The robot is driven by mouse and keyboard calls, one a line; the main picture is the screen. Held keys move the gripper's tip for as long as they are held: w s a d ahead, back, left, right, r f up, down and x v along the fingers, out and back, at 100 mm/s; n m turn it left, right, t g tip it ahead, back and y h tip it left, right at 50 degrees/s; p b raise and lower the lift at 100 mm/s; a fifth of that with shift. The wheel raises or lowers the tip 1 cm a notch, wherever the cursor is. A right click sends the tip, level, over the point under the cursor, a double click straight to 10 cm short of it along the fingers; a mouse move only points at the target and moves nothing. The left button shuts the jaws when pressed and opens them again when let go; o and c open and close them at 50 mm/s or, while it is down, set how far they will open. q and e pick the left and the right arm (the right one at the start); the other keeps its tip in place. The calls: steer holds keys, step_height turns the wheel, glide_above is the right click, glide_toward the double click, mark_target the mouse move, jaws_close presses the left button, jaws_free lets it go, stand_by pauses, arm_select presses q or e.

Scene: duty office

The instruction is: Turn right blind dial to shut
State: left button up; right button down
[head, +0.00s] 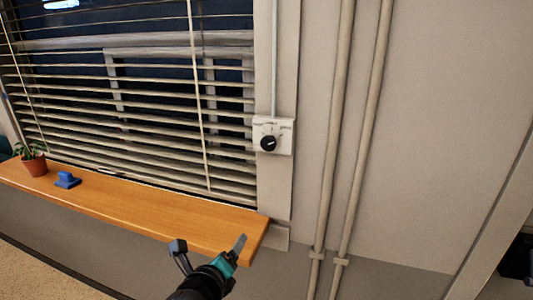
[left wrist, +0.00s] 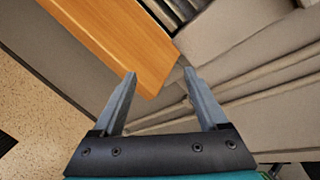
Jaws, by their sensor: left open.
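The blind dial is a round black knob (head: 268,144) with a light pointer mark, on a white plate (head: 287,136) beside the window's right edge in the head view. The pointer seems to lie toward the right and slightly up; the plate's lettering is too small to read. My left gripper (head: 210,245) is open and empty, below and left of the dial, by the sill's right end. In the left wrist view its fingers (left wrist: 159,74) are apart with nothing between them, and the dial does not show. My right gripper is not in view.
A wooden sill (head: 140,208) juts out below the window; its end also shows in the left wrist view (left wrist: 120,40). A potted plant (head: 34,165) and a blue object (head: 67,180) stand on it. Slatted blinds (head: 150,120) cover the window. Vertical pipes (head: 333,130) run right of the dial.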

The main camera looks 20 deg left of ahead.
arm_select(q)
step_height(320, 180, up, 12)
steer(key=d+m+t+p, duration=0.1)
steer(key=d+m+t, duration=0.15)
steer(key=m, duration=0.35)
steer(key=m+t+h, duration=0.2)
steer(key=m, duration=0.3)
glide_toward(268, 146)
steer(key=w+p, duration=0.1)
steer(key=w, duration=0.8)
steer(key=shift+d, duration=0.1)
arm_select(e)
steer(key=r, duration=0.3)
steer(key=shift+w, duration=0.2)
arm_select(q)
jaws_close()
